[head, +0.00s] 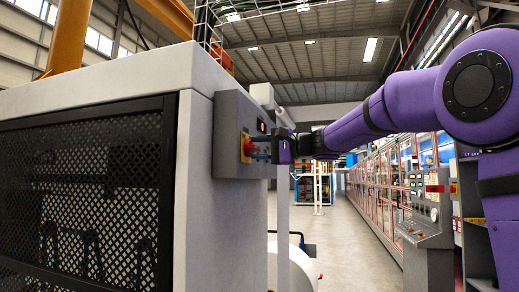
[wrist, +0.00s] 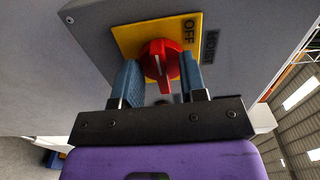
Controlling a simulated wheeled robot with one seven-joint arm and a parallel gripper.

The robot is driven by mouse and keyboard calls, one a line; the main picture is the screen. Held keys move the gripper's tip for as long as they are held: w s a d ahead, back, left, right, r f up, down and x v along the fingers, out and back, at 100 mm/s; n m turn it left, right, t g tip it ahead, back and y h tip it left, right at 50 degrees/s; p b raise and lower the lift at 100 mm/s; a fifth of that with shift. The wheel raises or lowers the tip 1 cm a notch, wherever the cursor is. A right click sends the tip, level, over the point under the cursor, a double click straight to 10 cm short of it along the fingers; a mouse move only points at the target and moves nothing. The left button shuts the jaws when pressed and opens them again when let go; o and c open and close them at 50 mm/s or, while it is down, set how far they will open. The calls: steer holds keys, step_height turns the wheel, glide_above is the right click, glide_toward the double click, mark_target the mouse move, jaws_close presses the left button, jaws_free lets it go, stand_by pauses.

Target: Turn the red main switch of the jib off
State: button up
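The red main switch (wrist: 159,60) is a rotary knob on a yellow plate (wrist: 195,25) in the wrist view. A pale line marks the knob's grip bar. In the head view the switch (head: 247,146) sits on the side of a grey box. My gripper (wrist: 160,80) has its two blue fingers apart, one on each side of the knob. I cannot tell whether either finger touches it. In the head view my gripper (head: 262,148) reaches the switch from the right.
The grey switch box (head: 230,120) is fixed to a large pale cabinet (head: 190,75) with a black mesh panel (head: 85,190). A white drum-like object (head: 297,268) stands below. A control console (head: 428,235) and racks line the right. The aisle floor between is open.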

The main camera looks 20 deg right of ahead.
steer(key=v, duration=1.1)
steer(key=shift+a, duration=0.1)
steer(key=s+a+f+n+g+h, duration=0.1)
steer(key=s+a+f+g+h, duration=0.2)
steer(key=s+f, duration=0.5)
steer(key=s+a+f+n+g+h, duration=0.2)
steer(key=s+a+f+h, duration=0.15)
steer(key=s+f, duration=0.5)
steer(key=s+d+f+n+h, duration=0.4)
steer(key=s+f+h, duration=0.4)
steer(key=s+f, duration=0.5)
steer(key=shift+s+d+f, duration=0.25)
steer(key=shift+s+f, duration=0.15)
steer(key=shift+f, duration=0.25)
